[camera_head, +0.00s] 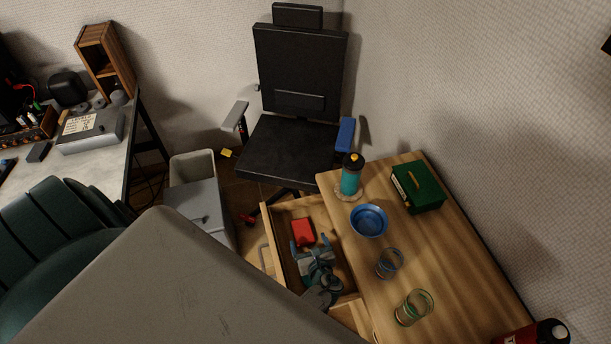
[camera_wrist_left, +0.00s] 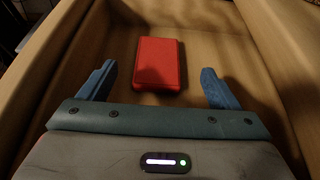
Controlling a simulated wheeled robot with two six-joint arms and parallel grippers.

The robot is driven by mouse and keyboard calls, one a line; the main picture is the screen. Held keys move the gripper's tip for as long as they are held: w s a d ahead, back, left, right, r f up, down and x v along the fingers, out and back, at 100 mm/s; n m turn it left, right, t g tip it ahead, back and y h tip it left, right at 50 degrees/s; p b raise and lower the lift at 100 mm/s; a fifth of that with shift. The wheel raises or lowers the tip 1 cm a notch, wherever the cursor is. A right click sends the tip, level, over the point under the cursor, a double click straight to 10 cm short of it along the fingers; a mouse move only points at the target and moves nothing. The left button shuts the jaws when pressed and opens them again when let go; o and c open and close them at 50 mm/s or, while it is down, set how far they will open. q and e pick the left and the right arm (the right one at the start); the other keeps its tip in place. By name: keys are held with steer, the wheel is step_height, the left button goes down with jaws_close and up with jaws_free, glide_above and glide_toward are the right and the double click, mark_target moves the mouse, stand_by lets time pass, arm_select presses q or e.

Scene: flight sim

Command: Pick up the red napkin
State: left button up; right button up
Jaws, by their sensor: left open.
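The red napkin (camera_head: 303,232) is a small folded red block lying in the open wooden drawer (camera_head: 270,222). In the left wrist view the napkin (camera_wrist_left: 159,64) lies on the drawer floor, ahead of my fingers and roughly midway between their lines. My left gripper (camera_head: 311,246) reaches down into the drawer just in front of the napkin. Its two blue fingers are spread wide with nothing between them, also in the left wrist view (camera_wrist_left: 160,85). My right gripper is in neither view.
Drawer walls (camera_wrist_left: 56,68) rise close on both sides. The wooden top (camera_head: 447,264) beside it bears a blue bowl (camera_head: 369,221), a teal bottle (camera_head: 351,178), two glasses (camera_head: 414,308) and a green box (camera_head: 418,187). A black chair (camera_head: 288,150) stands behind.

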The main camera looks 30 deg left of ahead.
mark_target(300, 224)
arm_select(q)
steer(key=x, duration=0.3)
steer(key=shift+a+f+b, duration=0.2)
steer(key=shift+a+b, duration=0.05)
steer(key=shift+b, duration=0.15)
steer(key=shift+b+x, duration=0.3)
steer(key=shift+x, duration=0.75)
steer(key=b+x, duration=0.1)
steer(key=x, duration=0.2)
steer(key=shift+w+a, duration=0.1)
steer(key=shift+a, duration=0.1)
steer(key=shift+w+a, duration=0.1)
steer(key=c, duration=1.1)
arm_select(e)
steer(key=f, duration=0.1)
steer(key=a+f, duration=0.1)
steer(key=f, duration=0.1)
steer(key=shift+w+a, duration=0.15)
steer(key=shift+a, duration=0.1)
